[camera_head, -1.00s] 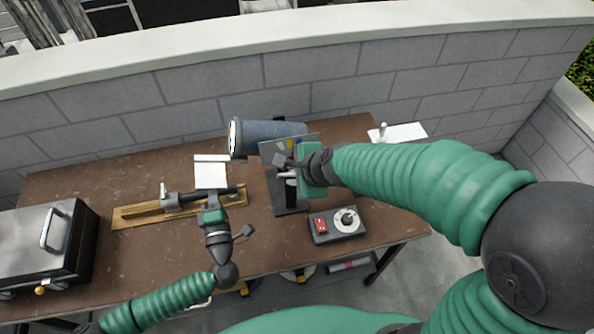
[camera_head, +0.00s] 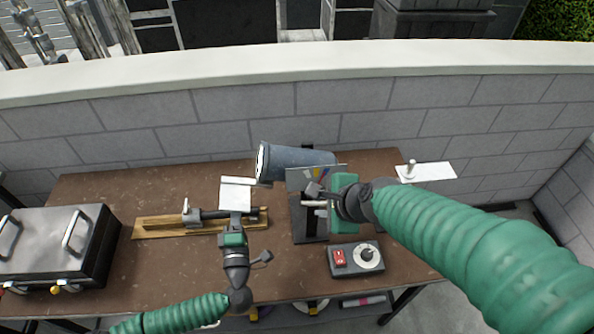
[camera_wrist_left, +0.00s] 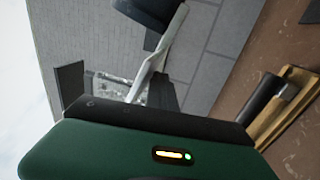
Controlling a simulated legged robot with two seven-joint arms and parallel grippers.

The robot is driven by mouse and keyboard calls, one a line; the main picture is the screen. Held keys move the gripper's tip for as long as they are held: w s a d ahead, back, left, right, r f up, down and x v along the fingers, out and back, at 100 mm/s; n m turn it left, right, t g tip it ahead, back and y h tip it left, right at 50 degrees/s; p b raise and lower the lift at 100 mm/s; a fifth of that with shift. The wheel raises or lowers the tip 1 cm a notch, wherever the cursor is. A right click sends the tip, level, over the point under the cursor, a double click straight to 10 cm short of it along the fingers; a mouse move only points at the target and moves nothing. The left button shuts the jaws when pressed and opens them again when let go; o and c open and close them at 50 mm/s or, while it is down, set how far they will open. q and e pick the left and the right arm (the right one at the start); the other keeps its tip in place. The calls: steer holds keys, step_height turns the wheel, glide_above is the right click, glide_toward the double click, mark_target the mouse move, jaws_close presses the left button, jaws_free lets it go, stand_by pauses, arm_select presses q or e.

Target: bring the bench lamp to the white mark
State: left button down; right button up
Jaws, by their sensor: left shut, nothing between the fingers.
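A blue-grey cylindrical shade (camera_head: 298,162), which looks like the bench lamp's head, lies sideways at the back of the table, its pale open end facing left. A dark base (camera_head: 309,220) stands in front of it; the joint between them is hidden. A white rectangle (camera_head: 236,196) lies on the table to the left. My left gripper (camera_head: 236,217) is shut and empty, just in front of the white rectangle, over the wooden board. My right gripper (camera_head: 318,203) is over the dark base, just in front of the shade; its fingers are too unclear to tell their state.
A wooden board with a clamp (camera_head: 160,227) lies left of centre. A metal case (camera_head: 50,245) stands at far left. A control box with red switch and dial (camera_head: 356,258) sits in front right. A white plate with a post (camera_head: 430,172) is at back right. A wall runs behind.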

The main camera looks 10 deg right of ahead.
arm_select(q)
steer(key=shift+d+f+b, duration=0.15)
steer(key=shift+f+b, duration=0.7)
steer(key=shift+f, duration=0.25)
steer(key=shift+d+f+b, duration=0.15)
steer(key=shift+f+b, duration=0.7)
steer(key=shift+f, duration=0.2)
steer(key=f+b, duration=0.1)
steer(key=d+f+b, duration=0.1)
steer(key=f, duration=0.1)
steer(key=f+b, duration=0.1)
steer(key=shift+d+f+b, duration=0.3)
steer(key=shift+d+b, duration=0.05)
stand_by(0.4)
stand_by(0.4)
